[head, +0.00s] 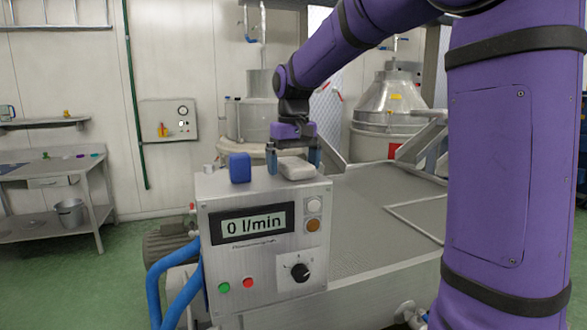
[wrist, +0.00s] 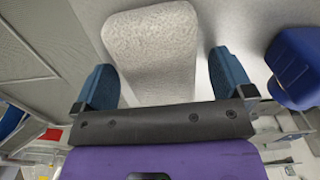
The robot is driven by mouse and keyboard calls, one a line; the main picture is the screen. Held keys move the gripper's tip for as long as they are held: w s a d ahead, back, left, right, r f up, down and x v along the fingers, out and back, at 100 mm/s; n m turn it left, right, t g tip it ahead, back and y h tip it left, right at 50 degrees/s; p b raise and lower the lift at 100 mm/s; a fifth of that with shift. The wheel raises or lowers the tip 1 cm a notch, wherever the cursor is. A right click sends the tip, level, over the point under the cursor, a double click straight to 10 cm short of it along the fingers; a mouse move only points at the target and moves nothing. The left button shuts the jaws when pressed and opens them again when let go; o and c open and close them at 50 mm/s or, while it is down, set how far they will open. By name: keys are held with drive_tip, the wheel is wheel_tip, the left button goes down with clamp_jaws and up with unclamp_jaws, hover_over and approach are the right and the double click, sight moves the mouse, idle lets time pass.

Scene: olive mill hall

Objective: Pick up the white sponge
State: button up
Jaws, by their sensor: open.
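The white sponge (head: 297,168) lies on top of the grey control box with the flow display. In the wrist view the sponge (wrist: 150,50) is a pale, speckled block with rounded corners. My gripper (head: 293,160) is over the box top, pointing down, with its blue fingers apart. In the wrist view my gripper (wrist: 160,80) has one finger on each side of the sponge's near part. A gap shows between the sponge and each finger. The sponge's near end is hidden behind the gripper body.
A blue object (head: 240,168) stands on the box (head: 213,190) left of my gripper, close to one finger; it also shows in the wrist view (wrist: 296,65). A small whitish item (head: 209,169) is at the box's left edge. A metal-covered machine (head: 375,220) lies to the right.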

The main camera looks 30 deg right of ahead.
sight(295, 162)
drive_tip(key=c, duration=1)
drive_tip(key=shift+r, duration=0.1)
drive_tip(key=shift+r, duration=0.55)
drive_tip(key=shift+s+a+r, duration=0.1)
drive_tip(key=shift+s+r, duration=0.1)
drive_tip(key=shift+r, duration=0.4)
drive_tip(key=shift+s+r, duration=0.2)
drive_tip(key=shift+r, duration=0.35)
drive_tip(key=s+a+r, duration=0.1)
drive_tip(key=s+a, duration=0.1)
drive_tip(key=s, duration=1.3)
drive_tip(key=shift+a+r, duration=0.15)
drive_tip(key=shift+a, duration=0.2)
